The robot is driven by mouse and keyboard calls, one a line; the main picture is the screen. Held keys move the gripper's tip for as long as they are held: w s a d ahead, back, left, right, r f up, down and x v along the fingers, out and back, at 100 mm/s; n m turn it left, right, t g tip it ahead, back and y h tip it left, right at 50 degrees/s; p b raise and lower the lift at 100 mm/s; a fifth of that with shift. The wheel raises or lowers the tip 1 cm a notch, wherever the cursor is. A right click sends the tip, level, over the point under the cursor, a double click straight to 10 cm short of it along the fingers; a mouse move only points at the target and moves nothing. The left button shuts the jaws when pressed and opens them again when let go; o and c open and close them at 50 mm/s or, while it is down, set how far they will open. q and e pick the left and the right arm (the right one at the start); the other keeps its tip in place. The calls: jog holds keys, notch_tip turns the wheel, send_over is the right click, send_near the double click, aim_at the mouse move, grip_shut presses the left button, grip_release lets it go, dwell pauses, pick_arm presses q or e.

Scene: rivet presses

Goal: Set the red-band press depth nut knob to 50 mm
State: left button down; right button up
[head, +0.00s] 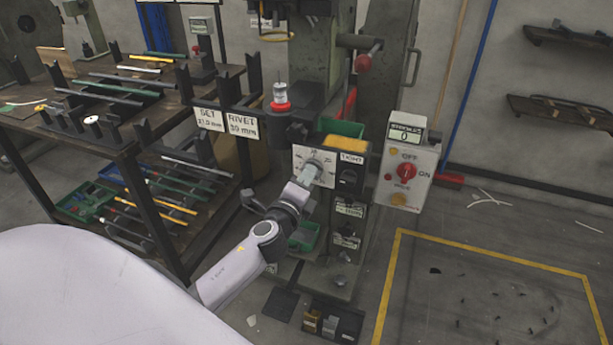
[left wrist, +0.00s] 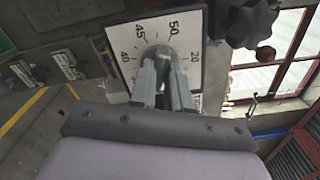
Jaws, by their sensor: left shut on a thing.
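The depth dial is a white plate (head: 327,157) on the front of the green-grey press (head: 311,55). In the left wrist view, the dial plate (left wrist: 191,48) shows numbers including 40, 45, 50 and 20. My left gripper (head: 308,174) reaches the dial from below and is shut on the knob at its middle. In the left wrist view, the fingers (left wrist: 163,82) cover most of the knob, so its pointer and exact setting cannot be read. A red band (head: 281,107) circles a fitting left of the dial. My right gripper is not in view.
A control box (head: 410,170) with a red ON/OFF switch and a display reading 0 stands right of the dial. A black star-shaped handle (left wrist: 245,20) is close to my fingers. A rack table (head: 100,130) with rods stands at left. Yellow-lined floor (head: 490,300) lies at right.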

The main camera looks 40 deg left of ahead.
pick_arm(q)
jog(key=shift+m, duration=0.3)
dwell(0.4)
jog(key=c, duration=1.1)
grip_release()
jog(key=shift+s, duration=0.1)
jog(key=shift+v, duration=3.5)
jog(key=s+d+f+n+g+h+p, duration=0.2)
jog(key=s+d+n+p, duration=0.2)
jog(key=s+n, duration=0.2)
jog(key=s+d+f+n+g+h+p, duration=0.2)
jog(key=s+d+n+p, duration=0.1)
jog(key=s+n, duration=0.3)
jog(key=s+d+f+n+g+h+p, duration=0.2)
jog(key=s+d+n+g+p, duration=0.1)
jog(key=s+d+n+p, duration=0.1)
jog(key=shift+s+d+f+n+h+p, duration=0.1)
jog(key=shift+s+d+n, duration=0.2)
jog(key=shift+s, duration=0.15)
jog(key=shift+s+d+n+h+p, duration=0.1)
jog(key=shift+s+d+n+p, duration=0.1)
jog(key=shift+s+n, duration=0.15)
jog(key=shift+s+d+n+h+p, duration=0.1)
jog(key=shift+s+d+n, duration=0.15)
jog(key=shift+s, duration=0.25)
